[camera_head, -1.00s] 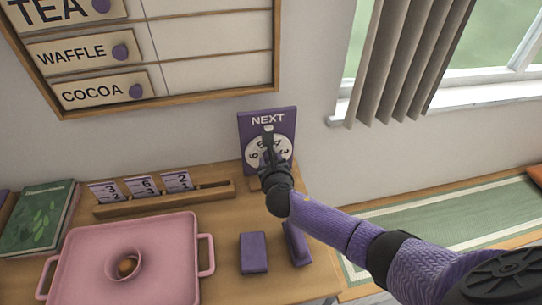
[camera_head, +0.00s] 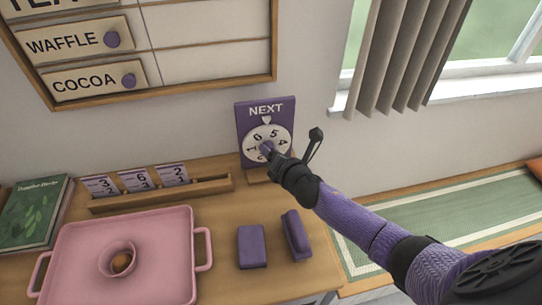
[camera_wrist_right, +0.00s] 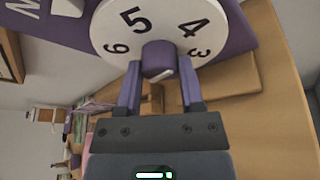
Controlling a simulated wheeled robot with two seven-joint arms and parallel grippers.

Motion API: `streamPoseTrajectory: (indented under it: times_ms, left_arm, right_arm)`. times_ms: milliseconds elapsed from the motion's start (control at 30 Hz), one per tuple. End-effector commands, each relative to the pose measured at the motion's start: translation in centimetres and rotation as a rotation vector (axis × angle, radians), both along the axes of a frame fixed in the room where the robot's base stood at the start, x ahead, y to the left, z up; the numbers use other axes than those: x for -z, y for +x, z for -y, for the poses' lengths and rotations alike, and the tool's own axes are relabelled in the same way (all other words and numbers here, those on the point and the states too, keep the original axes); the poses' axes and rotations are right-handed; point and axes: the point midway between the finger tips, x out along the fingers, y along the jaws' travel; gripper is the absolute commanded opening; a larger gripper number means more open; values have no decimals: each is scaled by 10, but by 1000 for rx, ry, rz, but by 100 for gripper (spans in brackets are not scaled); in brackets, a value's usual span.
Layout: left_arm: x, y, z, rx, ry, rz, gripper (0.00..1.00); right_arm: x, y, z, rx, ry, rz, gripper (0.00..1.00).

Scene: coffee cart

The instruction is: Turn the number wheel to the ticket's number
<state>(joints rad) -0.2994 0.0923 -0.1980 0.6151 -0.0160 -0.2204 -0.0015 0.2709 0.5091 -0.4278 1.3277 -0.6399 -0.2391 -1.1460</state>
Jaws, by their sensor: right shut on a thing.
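The number wheel (camera_head: 254,140) is a white disc on a purple board (camera_head: 246,117) marked NEXT. A pale pointer (camera_head: 267,120) sits above it; 5 is just right of the pointer and 6 is to its left. In the right wrist view the wheel (camera_wrist_right: 110,27) shows 6, 5, 4 and 3. My right gripper (camera_head: 269,150) is at the wheel's centre, shut on its purple knob (camera_wrist_right: 158,57), one finger on each side. It hides the lower part of the disc. Tickets (camera_head: 138,180) reading 3, 6 and 2 stand in a wooden rail. My left gripper is not in view.
A green book (camera_head: 35,210) lies at the left. Two purple blocks (camera_head: 252,246) (camera_head: 297,236) lie below the wheel. A menu board (camera_head: 205,50) hangs above, and a window is at the right.

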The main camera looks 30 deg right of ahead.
Motion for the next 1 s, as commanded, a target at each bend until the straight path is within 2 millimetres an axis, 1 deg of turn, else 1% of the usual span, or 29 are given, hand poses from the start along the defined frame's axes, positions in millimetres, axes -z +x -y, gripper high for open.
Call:
streamPoseTrajectory:
  times_ms: [33, 100, 500, 733, 1000]
  left_arm:
    - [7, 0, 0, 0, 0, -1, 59]
    - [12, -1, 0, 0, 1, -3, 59]
    - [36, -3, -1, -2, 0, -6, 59]
    - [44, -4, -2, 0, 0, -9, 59]
    - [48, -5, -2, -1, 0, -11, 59]
  right_arm:
    - [4, 0, 1, 2, 40, 11, 0]
    - [4, 0, 1, 0, 104, 27, 0]
    - [6, 0, 2, 2, 415, 107, 0]
    - [5, 0, 2, 1, 523, 136, 0]
    - [4, 0, 2, 2, 579, 151, 0]
